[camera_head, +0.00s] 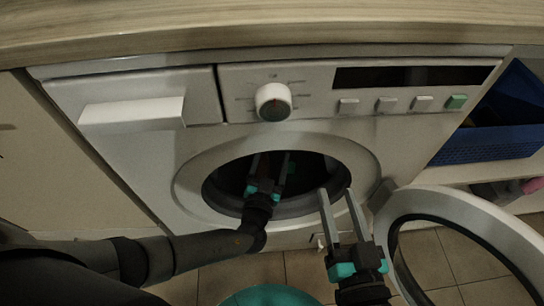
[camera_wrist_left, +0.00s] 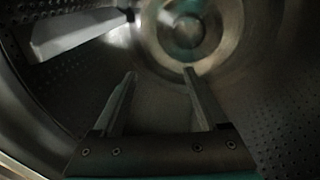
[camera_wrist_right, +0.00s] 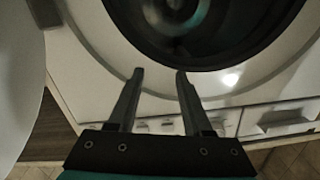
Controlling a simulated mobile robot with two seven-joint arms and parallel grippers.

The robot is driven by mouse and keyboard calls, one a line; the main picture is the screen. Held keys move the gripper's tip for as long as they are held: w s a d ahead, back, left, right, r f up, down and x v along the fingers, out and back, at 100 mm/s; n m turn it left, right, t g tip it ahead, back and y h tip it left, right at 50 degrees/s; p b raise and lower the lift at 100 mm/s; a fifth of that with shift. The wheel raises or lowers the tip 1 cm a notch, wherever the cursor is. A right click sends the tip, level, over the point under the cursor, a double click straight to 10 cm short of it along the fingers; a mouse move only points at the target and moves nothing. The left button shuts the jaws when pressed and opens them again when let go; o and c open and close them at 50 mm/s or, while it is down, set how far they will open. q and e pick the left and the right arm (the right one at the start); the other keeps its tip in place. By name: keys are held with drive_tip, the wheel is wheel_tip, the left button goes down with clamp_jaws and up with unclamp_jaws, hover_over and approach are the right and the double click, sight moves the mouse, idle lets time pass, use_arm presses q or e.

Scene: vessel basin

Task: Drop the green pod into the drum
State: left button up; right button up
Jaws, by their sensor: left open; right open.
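The drum (camera_head: 226,186) is the dark round opening in the front of the white washing machine. My left gripper (camera_head: 270,165) reaches inside it. In the left wrist view, the drum's perforated metal wall (camera_wrist_left: 55,95) surrounds the left gripper (camera_wrist_left: 159,73), whose fingers are apart with nothing between them. My right gripper (camera_head: 335,192) is open and empty just in front of the lower right of the opening. In the right wrist view, the right gripper (camera_wrist_right: 159,71) points at the opening's rim. I cannot make out the green pod in any view.
The round door (camera_head: 405,205) stands open at the right, close to my right gripper. A wooden counter (camera_head: 200,28) runs above the machine. A blue basket (camera_head: 490,145) sits on a shelf at the right. A pale paddle (camera_wrist_left: 80,32) juts from the drum wall.

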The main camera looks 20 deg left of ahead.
use_arm(q)
drive_tip(key=s+p, duration=0.2)
drive_tip(key=s, duration=1.3)
drive_tip(key=shift+d, duration=0.35)
use_arm(e)
drive_tip(key=shift+w+d+f+n+g+h, duration=0.25)
drive_tip(key=shift+d+f+g+h, duration=0.35)
drive_tip(key=shift+g, duration=0.5)
drive_tip(key=shift+w+d+f+n+g+h, duration=0.15)
drive_tip(key=shift+w+d+f+g+h, duration=0.15)
drive_tip(key=shift+d+f+g, duration=0.65)
use_arm(q)
drive_tip(key=shift+s, duration=0.1)
use_arm(e)
drive_tip(key=shift+a+r, duration=0.25)
